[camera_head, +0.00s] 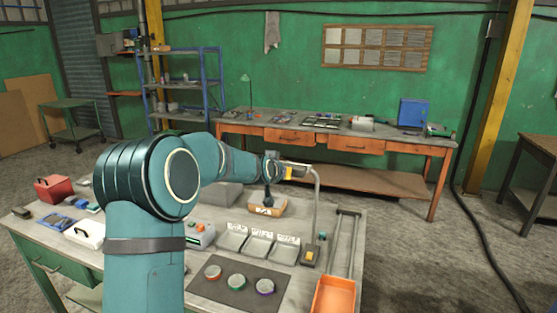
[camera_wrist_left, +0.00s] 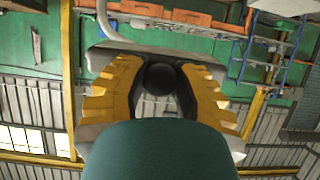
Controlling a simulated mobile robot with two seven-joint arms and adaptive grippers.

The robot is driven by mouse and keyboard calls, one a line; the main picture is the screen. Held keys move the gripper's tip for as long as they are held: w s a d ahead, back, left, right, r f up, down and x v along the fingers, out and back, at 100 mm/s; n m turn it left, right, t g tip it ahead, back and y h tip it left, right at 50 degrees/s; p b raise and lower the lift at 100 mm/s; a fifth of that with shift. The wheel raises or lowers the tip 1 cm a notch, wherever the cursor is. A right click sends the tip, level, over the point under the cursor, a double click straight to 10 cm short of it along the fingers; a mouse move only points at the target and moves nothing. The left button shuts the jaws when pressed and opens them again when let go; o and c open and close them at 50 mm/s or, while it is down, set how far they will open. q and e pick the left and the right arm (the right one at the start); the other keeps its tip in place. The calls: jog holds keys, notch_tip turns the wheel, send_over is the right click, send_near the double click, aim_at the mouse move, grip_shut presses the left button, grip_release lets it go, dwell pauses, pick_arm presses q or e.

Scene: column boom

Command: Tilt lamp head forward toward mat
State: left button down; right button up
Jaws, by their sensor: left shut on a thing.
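The lamp's grey post (camera_head: 316,205) rises from a small base (camera_head: 310,256) on the near bench and bends over to the left at the top. My left gripper (camera_head: 293,172) is at the end of that bend, where the lamp head is mostly hidden by it. In the left wrist view, my yellow ridged fingers (camera_wrist_left: 158,80) close around a dark rounded part, with the grey lamp head (camera_wrist_left: 100,58) showing behind them and the grey tube (camera_wrist_left: 103,25) curving up. The dark mat (camera_head: 212,290) lies in front of the lamp, left of its base. My right gripper is not in view.
Red (camera_head: 213,272), green (camera_head: 237,282) and purple (camera_head: 265,286) rimmed round pieces sit on the mat. Grey trays (camera_head: 259,247) stand behind it, with a cardboard box (camera_head: 267,209) beyond. An orange tray (camera_head: 334,296) is at right. A back workbench (camera_head: 300,132) stands by the wall.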

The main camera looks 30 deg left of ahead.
pick_arm(q)
jog(key=shift+w+r+g+p, duration=0.15)
jog(key=shift+r+g+p, duration=0.35)
jog(key=shift+r+p, duration=0.15)
jog(key=shift+w+g+p, duration=0.1)
jog(key=shift+g+p, duration=0.45)
jog(key=shift+g, duration=0.05)
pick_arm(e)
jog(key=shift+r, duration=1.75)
pick_arm(q)
jog(key=shift+a, duration=0.1)
jog(key=c, duration=0.7)
grip_release()
jog(key=shift+f, duration=0.1)
jog(key=v, duration=1.2)
jog(key=shift+a+r, duration=0.15)
jog(key=shift+r, duration=0.15)
